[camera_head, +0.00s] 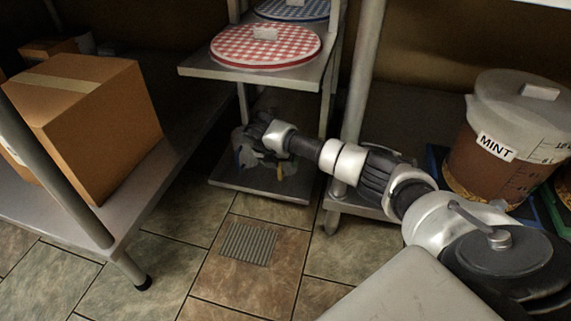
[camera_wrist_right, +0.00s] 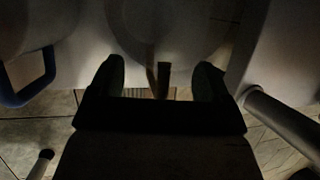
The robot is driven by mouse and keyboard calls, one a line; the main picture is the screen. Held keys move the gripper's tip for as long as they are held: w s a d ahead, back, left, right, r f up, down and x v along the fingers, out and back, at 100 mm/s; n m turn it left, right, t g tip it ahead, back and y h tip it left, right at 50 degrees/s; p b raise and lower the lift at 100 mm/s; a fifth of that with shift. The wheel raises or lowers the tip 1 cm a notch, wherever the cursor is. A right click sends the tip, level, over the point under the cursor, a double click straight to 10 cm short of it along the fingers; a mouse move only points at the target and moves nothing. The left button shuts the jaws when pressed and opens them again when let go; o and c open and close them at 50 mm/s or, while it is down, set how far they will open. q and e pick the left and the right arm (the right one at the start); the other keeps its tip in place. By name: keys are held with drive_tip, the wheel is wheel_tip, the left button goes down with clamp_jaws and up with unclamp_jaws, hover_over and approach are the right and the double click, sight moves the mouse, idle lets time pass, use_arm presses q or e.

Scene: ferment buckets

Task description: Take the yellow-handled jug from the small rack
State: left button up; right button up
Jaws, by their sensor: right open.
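The small rack's low shelf (camera_head: 262,188) holds the jugs, mostly hidden behind my right arm. A bit of yellow handle (camera_head: 280,172) shows below my right gripper (camera_head: 258,132). In the right wrist view, my right gripper (camera_wrist_right: 161,80) is open, its two dark fingers spread apart. A narrow upright handle (camera_wrist_right: 163,78), too dark to be sure of its colour, lies between the fingers, in front of a pale jug body (camera_wrist_right: 165,30). I cannot tell whether the fingers touch it. A blue-handled jug (camera_wrist_right: 47,68) stands to the left. My left gripper is not in view.
Lids with red check (camera_head: 265,50) and blue check (camera_head: 292,8) lie on the rack's upper shelves, above my arm. A cardboard box (camera_head: 85,115) sits on the left shelf. A MINT bucket (camera_head: 490,165) stands at right. Tiled floor with a drain (camera_head: 249,243) is clear in front.

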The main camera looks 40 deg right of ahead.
drive_tip(key=shift+r, duration=0.1)
clamp_jaws()
idle(0.5)
